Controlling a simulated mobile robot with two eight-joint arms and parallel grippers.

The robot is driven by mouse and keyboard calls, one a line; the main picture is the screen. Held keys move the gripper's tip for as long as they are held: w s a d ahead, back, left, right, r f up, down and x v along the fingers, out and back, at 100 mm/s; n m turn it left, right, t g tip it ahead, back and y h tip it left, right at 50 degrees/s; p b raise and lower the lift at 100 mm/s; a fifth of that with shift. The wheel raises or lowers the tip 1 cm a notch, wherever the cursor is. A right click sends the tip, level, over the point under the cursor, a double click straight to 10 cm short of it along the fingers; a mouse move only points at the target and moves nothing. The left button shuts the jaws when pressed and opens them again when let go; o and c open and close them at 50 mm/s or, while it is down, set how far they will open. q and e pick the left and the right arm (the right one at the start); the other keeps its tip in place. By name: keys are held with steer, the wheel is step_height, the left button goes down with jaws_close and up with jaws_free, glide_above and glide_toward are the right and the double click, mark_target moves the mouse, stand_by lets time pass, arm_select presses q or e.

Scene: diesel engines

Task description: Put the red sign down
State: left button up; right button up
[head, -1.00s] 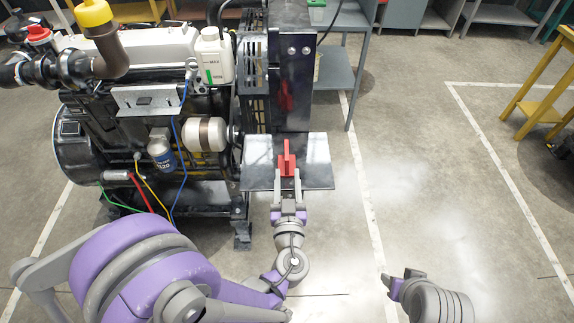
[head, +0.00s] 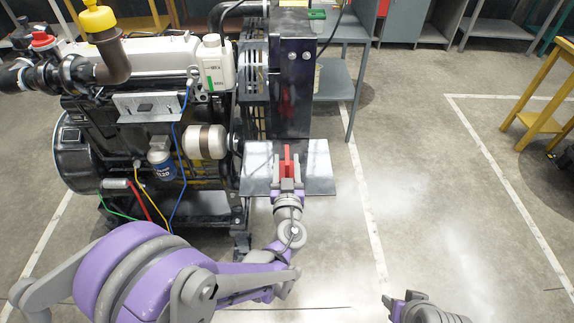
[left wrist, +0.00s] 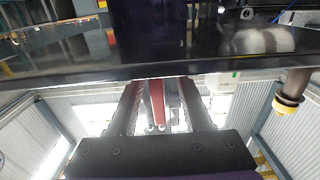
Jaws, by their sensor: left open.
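The red sign (head: 287,159) is a narrow upright red piece at the metal plate (head: 318,172) on the engine's front side. I cannot tell from the head view how it rests on the plate. My left gripper (head: 287,176) is open, with its fingers on either side of the sign's lower part. In the left wrist view the red sign (left wrist: 157,103) shows between the two fingers (left wrist: 158,95), with gaps beside it. My right gripper (head: 394,303) shows only partly at the bottom edge, away from the sign; its jaws are unclear.
The diesel engine (head: 150,110) stands to the left of the plate, with hoses and wires. A dark upright panel (head: 291,85) rises behind the plate. A grey table (head: 335,80) is at the back and a yellow stand (head: 540,124) at the right. The floor (head: 440,190) at right is clear.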

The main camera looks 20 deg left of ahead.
mark_target(287, 154)
arm_select(q)
steer(key=x, duration=0.3)
steer(key=shift+w, duration=0.35)
steer(key=shift+s, duration=0.1)
jaws_close()
